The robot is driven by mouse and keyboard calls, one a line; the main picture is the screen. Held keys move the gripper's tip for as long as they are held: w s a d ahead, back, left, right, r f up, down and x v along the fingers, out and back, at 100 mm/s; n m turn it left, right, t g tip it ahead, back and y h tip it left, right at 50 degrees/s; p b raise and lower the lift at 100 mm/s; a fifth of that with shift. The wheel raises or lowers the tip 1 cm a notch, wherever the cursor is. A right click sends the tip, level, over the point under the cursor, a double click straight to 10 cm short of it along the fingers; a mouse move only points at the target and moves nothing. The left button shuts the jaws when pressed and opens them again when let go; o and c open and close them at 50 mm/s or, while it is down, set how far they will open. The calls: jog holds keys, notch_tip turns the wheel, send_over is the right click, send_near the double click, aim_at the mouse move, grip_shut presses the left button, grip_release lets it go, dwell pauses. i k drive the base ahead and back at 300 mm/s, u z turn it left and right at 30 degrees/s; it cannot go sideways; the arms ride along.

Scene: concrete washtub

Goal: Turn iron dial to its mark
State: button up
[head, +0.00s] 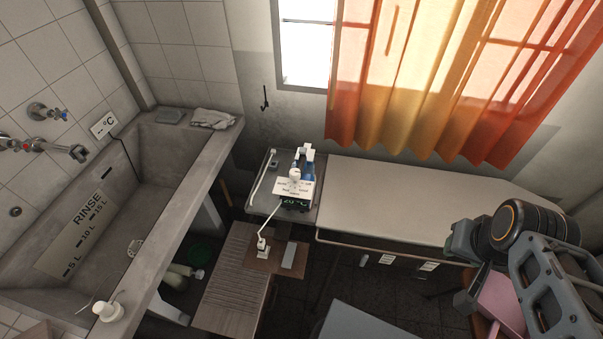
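The iron (308,165), blue and white, sits on a small grey board at the near-left end of the long pale counter. A white round knob (295,174), which looks like its dial, stands above a white card (294,187) with small labels around it. The labels and the dial's pointing are too small to read. A dark display (295,203) below the card shows green digits that look like 20 °C. My gripper (470,270) is at the right, well away from the iron.
A concrete washtub (190,215) marked RINSE fills the left. A slatted wooden bench (230,280) stands before the iron. The pale counter (420,195) is clear. An orange curtain (400,80) hangs behind it. A pink object (497,300) lies beneath my arm.

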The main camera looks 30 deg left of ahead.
aim_at(295, 173)
jog(key=k, duration=0.4)
jog(key=u, duration=1.3)
jog(key=i, duration=0.5)
jog(key=z, duration=0.05)
